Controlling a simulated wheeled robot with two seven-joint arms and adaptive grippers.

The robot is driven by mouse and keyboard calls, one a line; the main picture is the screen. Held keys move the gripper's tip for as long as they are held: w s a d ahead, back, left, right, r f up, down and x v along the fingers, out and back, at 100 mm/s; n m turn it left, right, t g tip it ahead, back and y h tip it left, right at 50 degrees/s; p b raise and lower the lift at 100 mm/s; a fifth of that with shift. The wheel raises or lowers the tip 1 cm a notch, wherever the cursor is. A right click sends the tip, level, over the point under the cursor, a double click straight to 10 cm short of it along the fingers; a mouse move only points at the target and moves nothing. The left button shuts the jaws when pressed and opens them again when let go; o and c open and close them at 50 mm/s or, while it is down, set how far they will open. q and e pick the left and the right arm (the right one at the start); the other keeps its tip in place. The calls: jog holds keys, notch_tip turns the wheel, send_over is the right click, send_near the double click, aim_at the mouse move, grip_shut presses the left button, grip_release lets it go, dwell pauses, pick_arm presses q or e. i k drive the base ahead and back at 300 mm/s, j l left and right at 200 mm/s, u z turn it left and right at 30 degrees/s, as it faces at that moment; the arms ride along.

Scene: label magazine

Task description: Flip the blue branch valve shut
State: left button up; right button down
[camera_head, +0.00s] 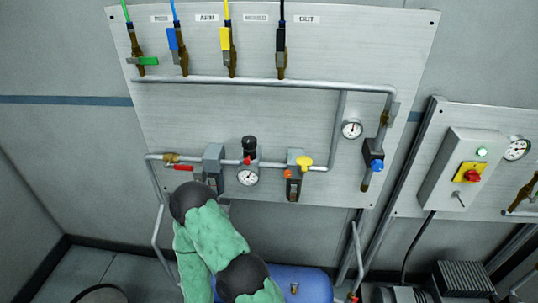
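The blue branch valve's lever (172,39) is near the top left of the panel, on a brass valve body below a blue hose. The lever runs up and down, in line with its pipe. A green-sleeved arm of mine with dark round joints rises from the bottom, left of the middle. It ends in front of the lower pipework, well below the blue lever and apart from it. Neither gripper's fingers can be made out.
The green lever (148,61) lies crosswise just left of the blue valve. The yellow lever (225,39) and black lever (280,40) stand upright to the right. A horizontal pipe (260,81) runs below them. A red lever (184,167) and gauges sit lower.

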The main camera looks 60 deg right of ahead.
aim_at(170, 35)
jog(key=z, duration=2)
